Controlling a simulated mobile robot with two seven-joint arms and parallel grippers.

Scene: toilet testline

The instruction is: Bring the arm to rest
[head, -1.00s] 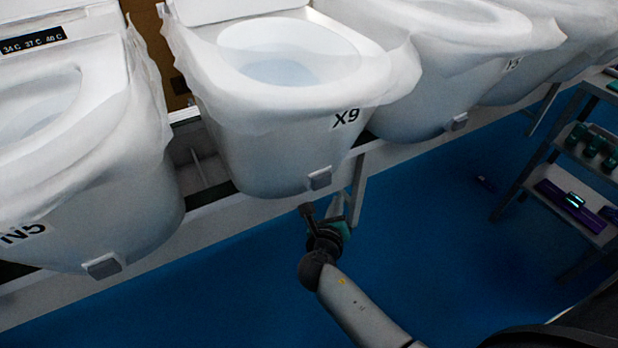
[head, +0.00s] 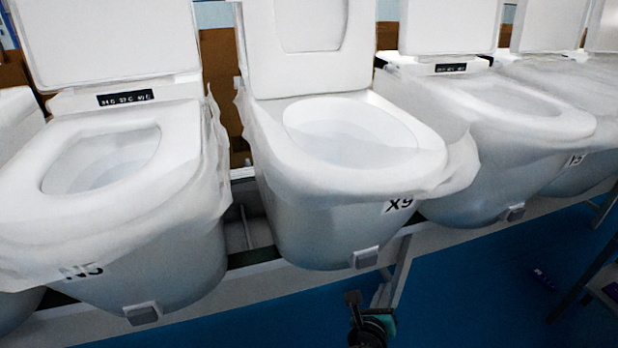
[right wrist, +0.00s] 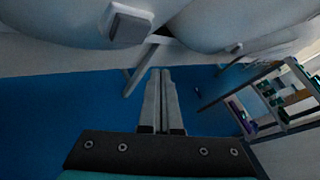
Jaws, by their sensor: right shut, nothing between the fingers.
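My right gripper (head: 353,299) shows at the bottom of the head view, below and in front of the toilet marked X9 (head: 318,222). In the right wrist view its two fingers (right wrist: 162,75) are together, with nothing between them. They point toward the bench leg and the toilet undersides and appear apart from them. Most of the right arm is below the head view's lower edge. My left gripper is not in view.
The toilet marked N5 (head: 165,260) stands left of X9, and more toilets (head: 480,180) stand to the right on the white bench (head: 255,290). Blue floor (head: 470,290) lies open in front. A shelf rack (right wrist: 290,120) with small items stands at right.

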